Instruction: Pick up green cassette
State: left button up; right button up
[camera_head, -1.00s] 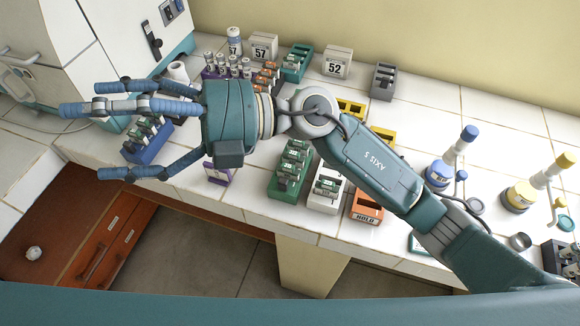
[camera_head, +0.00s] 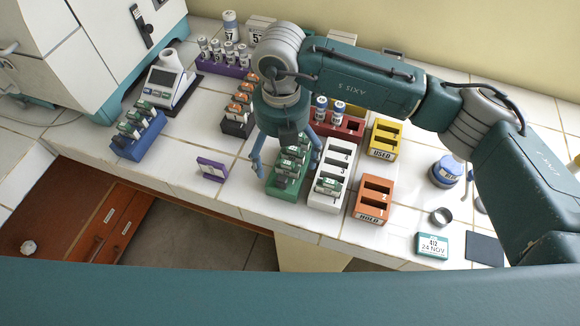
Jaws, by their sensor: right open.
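Several green-and-white cassettes (camera_head: 291,162) stand in the slots of a green rack (camera_head: 287,194) near the bench's front edge. Another green cassette (camera_head: 331,184) sits in a low slot of the white rack (camera_head: 322,202) just right of it. More green cassettes (camera_head: 138,118) stand in a blue rack (camera_head: 137,146) at the left. I cannot tell which one the task means. My right gripper (camera_head: 287,168) points down over the green rack, open, with its blue fingers spread on either side of the rack. Its palm hides the rack's far end. My left gripper is out of view.
An orange HOLD rack (camera_head: 374,198) and a yellow USED rack (camera_head: 384,138) stand to the right, a red rack (camera_head: 345,126) behind. A purple-framed card (camera_head: 212,168) stands left. A labelled green box (camera_head: 432,245) lies at the front right. White tiles left of the gripper are mostly clear.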

notch_tip(320, 180, down, 5)
jog(key=shift+r+p, duration=0.1)
jog(key=shift+p, duration=1.05)
jog(key=shift+f, duration=0.35)
jog(key=c, duration=1)
